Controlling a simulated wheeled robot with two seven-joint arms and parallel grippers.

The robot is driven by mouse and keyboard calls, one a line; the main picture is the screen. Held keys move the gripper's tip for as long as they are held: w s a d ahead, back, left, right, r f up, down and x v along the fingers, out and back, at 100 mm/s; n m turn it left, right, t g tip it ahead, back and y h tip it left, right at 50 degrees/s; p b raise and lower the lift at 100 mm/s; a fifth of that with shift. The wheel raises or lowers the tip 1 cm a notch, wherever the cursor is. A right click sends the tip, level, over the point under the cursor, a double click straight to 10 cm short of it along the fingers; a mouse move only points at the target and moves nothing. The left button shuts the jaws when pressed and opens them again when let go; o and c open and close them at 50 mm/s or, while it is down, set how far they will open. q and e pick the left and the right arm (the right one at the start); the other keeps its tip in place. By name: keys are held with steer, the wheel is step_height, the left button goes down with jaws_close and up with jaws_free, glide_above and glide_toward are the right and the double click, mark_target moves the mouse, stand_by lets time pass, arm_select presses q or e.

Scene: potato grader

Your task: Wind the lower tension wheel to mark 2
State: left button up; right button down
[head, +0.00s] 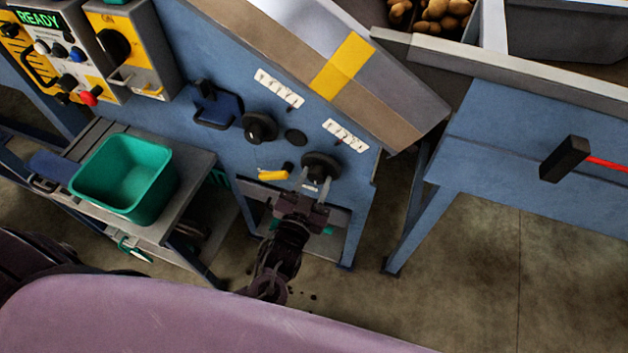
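The lower tension wheel (320,162) is a round black wheel on the blue machine panel, below and to the right of a second black wheel (259,127). My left gripper (316,178) reaches up to it from below. Its two grey fingers stand apart in front of the wheel's lower part and hide some of it. I cannot tell whether they touch it. A white scale plate (345,135) sits above the lower wheel, another (278,88) above the other wheel. Their marks are too small to read. My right gripper is not in view.
A yellow handle (272,175) sticks out left of the lower wheel. A blue bracket (217,106) is further left. A green bin (88,181) stands on a grey side table. A control box (52,48) reads READY. A black-headed red lever (565,159) is at right.

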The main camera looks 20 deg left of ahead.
arm_select(q)
steer(key=c, duration=0.3)
steer(key=n, duration=0.4)
steer(key=shift+n, duration=0.4)
steer(key=n, duration=0.3)
steer(key=shift+a+n+p, duration=0.1)
steer(key=shift+n+p, duration=0.2)
steer(key=n, duration=0.4)
steer(key=shift+n+p, duration=0.3)
steer(key=shift+p, duration=0.05)
steer(key=n+p, duration=0.1)
steer(key=n, duration=0.3)
steer(key=shift+f+n, duration=0.1)
steer(key=shift+n, duration=0.2)
